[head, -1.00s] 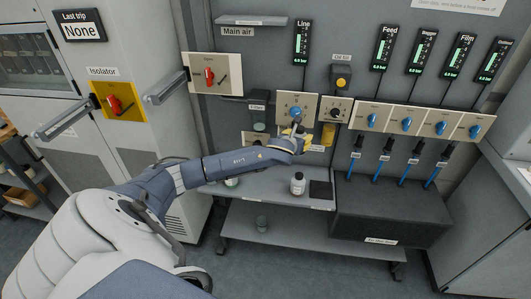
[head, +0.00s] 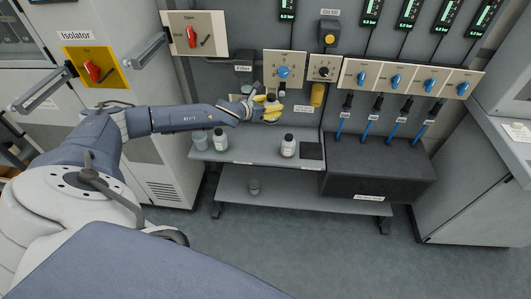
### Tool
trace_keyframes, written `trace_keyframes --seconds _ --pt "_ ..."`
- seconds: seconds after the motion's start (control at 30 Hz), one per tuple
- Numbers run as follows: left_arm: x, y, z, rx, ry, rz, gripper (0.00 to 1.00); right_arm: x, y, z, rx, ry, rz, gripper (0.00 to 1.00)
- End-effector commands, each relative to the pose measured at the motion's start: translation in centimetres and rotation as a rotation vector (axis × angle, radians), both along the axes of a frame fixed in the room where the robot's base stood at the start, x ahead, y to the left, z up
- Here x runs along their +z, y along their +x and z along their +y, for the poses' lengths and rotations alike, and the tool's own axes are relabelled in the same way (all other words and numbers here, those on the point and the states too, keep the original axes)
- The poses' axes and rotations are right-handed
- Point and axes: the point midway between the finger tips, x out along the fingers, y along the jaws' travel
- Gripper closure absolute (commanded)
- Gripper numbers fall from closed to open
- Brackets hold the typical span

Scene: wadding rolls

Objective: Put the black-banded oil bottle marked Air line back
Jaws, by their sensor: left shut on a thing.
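My left gripper (head: 269,107), with yellow fingers, is above the back of the bench shelf, below the blue-knobbed panel. It is shut on a small dark-topped thing (head: 271,97) that looks like a bottle; the fingers hide most of it, and no band or marking can be read. A dark-capped bottle with a white label (head: 288,148) stands upright on the shelf to the right of the gripper. Another dark-capped, white-labelled bottle (head: 220,141) stands at the left of the shelf. The writing on both is too small to read. My right gripper is not in view.
A greyish jar (head: 199,141) stands at the shelf's left end. A dark square pad (head: 311,151) lies right of the bottle, beside a large dark box (head: 378,166) with blue hoses. The shelf's middle is clear.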

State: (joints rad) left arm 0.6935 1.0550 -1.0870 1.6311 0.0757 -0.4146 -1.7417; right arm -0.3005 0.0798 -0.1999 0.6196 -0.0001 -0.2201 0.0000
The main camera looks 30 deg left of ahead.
Motion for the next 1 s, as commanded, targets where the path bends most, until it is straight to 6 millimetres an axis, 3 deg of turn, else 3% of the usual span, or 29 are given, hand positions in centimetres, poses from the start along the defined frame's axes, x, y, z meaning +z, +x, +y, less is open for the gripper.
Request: trace_keyframes --seconds 0.23,0.7,1.0 --pt "-1.9 -0.4 0.0 -0.030 -0.001 0.002 0.82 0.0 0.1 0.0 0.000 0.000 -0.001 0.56" --pt "-12.2 -0.5 0.0 -0.027 -0.003 0.004 0.82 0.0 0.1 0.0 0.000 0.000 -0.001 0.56" --pt "-16.0 -0.4 0.1 -0.028 -0.001 0.000 0.82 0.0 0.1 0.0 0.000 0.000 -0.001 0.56"
